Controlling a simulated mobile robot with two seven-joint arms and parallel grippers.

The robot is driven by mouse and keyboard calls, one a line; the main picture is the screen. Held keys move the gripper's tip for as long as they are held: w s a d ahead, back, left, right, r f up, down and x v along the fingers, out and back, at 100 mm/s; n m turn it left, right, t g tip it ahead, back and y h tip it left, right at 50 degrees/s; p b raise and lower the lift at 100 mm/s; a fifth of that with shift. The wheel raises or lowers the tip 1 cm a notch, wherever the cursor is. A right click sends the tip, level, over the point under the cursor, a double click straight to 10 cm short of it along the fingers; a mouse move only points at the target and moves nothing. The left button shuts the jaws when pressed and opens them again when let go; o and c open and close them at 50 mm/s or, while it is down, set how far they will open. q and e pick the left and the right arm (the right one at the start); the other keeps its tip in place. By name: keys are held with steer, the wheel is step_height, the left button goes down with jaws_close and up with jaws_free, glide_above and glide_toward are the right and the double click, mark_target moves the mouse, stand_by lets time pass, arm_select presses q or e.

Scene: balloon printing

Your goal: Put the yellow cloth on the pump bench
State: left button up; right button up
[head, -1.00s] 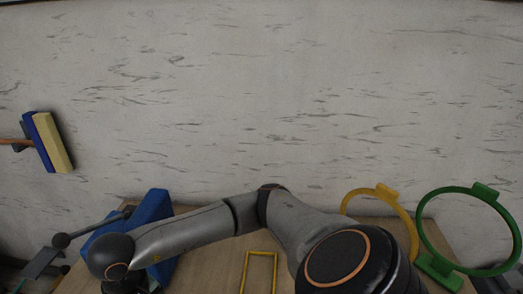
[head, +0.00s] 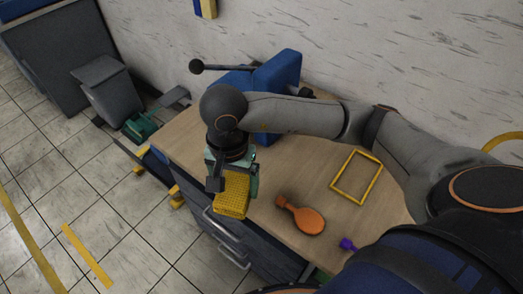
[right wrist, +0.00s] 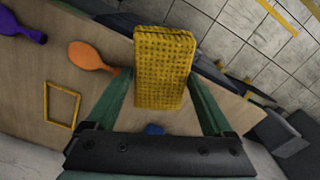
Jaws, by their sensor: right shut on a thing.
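The yellow cloth (head: 232,198) looks like a thick, woven-textured block. My right gripper (head: 234,182) is shut on it, with one finger on each side. In the right wrist view the cloth (right wrist: 164,66) stands up between the two green fingers. In the head view the cloth appears over the front edge of the wooden bench (head: 290,180), near its left end. I cannot tell whether it touches the bench. A blue pump-like block (head: 277,80) with a lever stands at the bench's back. My left gripper is not in view.
An orange balloon-shaped piece (head: 306,218), a yellow rectangular frame (head: 357,177) and a purple piece (head: 347,244) lie on the bench. Bare wood shows between them. Drawers with handles (head: 232,257) are in the front. A dark bin (head: 109,92) stands left on the tiled floor.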

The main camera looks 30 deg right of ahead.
steer(key=w+d+f, duration=0.2)
steer(key=w+f, duration=0.1)
steer(key=w+d+f, duration=0.2)
steer(key=w+d, duration=0.1)
steer(key=w+d+f, duration=0.2)
steer(key=w+f, duration=0.1)
steer(key=shift+w+d+f+p, duration=0.2)
steer(key=shift+f+p, duration=0.1)
steer(key=shift+p, duration=0.1)
steer(key=shift+w+d+f, duration=0.1)
steer(key=shift+w+f, duration=0.05)
steer(key=shift+f, duration=0.05)
step_height(320, 180, down, 3)
steer(key=shift+d+f+p, duration=0.1)
steer(key=shift+p, duration=0.2)
steer(key=shift+w+f, duration=0.1)
steer(key=shift+f, duration=0.2)
steer(key=o, duration=1.1)
